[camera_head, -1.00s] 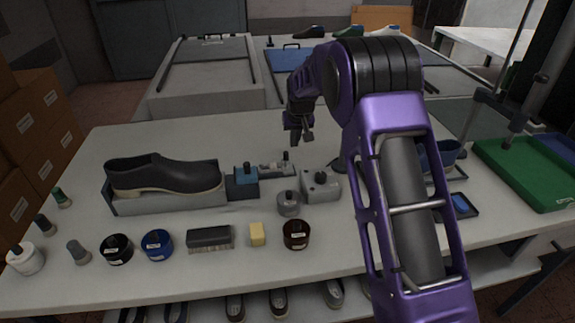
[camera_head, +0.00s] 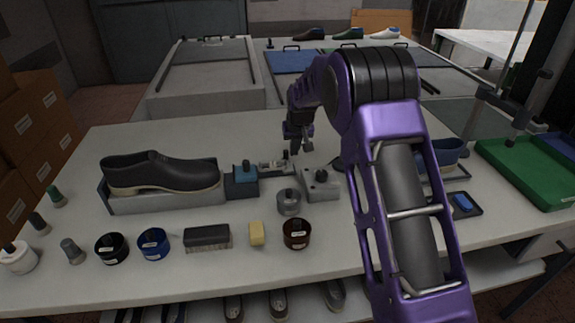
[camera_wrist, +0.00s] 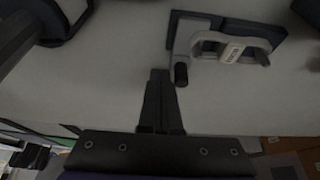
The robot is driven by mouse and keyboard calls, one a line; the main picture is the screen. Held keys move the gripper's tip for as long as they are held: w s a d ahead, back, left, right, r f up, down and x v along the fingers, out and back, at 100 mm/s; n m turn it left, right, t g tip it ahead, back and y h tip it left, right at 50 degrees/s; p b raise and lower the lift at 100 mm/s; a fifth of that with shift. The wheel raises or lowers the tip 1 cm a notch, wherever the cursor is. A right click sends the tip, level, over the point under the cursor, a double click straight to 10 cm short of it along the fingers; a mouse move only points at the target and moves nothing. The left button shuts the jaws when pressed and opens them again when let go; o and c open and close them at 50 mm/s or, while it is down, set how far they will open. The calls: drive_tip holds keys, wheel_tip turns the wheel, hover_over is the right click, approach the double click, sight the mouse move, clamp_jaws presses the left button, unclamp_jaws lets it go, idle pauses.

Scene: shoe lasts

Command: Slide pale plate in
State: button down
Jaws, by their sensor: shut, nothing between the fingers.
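A small pale grey plate (camera_head: 271,168) with an upright dark peg lies on the white table, just right of the blue-topped block (camera_head: 243,174) at the end of the shoe stand. I take it for the pale plate of the task, but it is small here. My gripper (camera_head: 297,152) points down just behind and above its right end. In the wrist view my gripper (camera_wrist: 160,78) is shut and empty, its fingers together. Ahead of it, a pale grey bracket-like piece (camera_wrist: 217,44) with a label and dark knob lies on a dark base; contact with the fingers does not show.
A dark shoe (camera_head: 163,171) rests on the grey stand at left. A grey block with a knob (camera_head: 321,186) and a round grey weight (camera_head: 289,203) stand close in front of my gripper. Jars, a brush (camera_head: 207,237) and a yellow block (camera_head: 256,233) line the front.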

drive_tip(key=shift+s+a, duration=0.15)
drive_tip(key=shift+a, duration=0.75)
drive_tip(key=shift+d, duration=0.15)
idle(0.4)
drive_tip(key=shift+d, duration=0.3)
wheel_tip(320, 180, up, 8)
drive_tip(key=p, duration=0.4)
drive_tip(key=shift+p, duration=0.35)
